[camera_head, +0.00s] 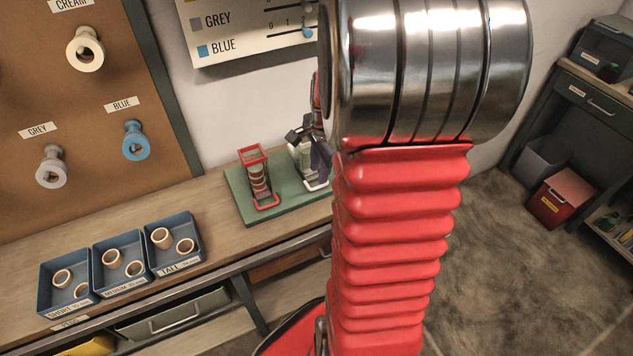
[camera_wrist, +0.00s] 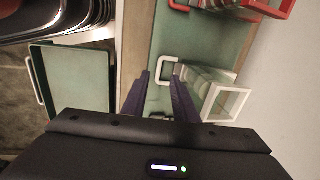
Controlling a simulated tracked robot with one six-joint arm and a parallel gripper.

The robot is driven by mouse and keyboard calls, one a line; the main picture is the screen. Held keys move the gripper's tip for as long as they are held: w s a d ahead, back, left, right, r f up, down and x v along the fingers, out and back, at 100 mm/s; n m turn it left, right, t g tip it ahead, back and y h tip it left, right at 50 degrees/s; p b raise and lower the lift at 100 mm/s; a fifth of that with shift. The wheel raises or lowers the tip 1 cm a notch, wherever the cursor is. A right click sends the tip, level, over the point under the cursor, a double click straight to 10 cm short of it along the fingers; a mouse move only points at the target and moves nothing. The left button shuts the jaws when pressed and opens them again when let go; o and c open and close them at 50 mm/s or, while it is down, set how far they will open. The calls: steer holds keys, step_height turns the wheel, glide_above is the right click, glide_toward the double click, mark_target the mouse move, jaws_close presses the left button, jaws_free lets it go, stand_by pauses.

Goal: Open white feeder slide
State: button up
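The white feeder (camera_head: 305,158) stands on the green board, right of the red feeder, partly hidden behind my gripper and arm in the head view. In the wrist view its white square frame (camera_wrist: 226,103) is right of my gripper, and its white slide handle (camera_wrist: 167,60) is a loop just ahead of the fingertips. My gripper (camera_wrist: 160,76) is open, its two dark fingers apart with nothing held. The fingertips are close to the handle; whether they touch it I cannot tell.
The red feeder (camera_head: 258,178) stands left of the white one on the green board (camera_head: 238,188). Blue trays (camera_head: 122,268) with rings sit on the bench's left. Spools hang on the pegboard (camera_head: 100,70). In the wrist view a green bin (camera_wrist: 75,85) lies left, below the bench edge.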

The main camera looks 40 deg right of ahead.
mark_target(317, 188)
steer(key=shift+w+d+f, duration=0.1)
steer(key=shift+w+f, duration=0.1)
steer(key=shift+f, duration=0.85)
steer(key=shift+w+a+f, duration=0.1)
steer(key=shift+w+f, duration=0.05)
steer(key=shift+f, duration=0.9)
steer(key=shift+w+d+f, duration=0.1)
steer(key=shift+w+f, duration=0.1)
steer(key=shift+f, duration=0.85)
steer(key=shift+c, duration=0.2)
jaws_close()
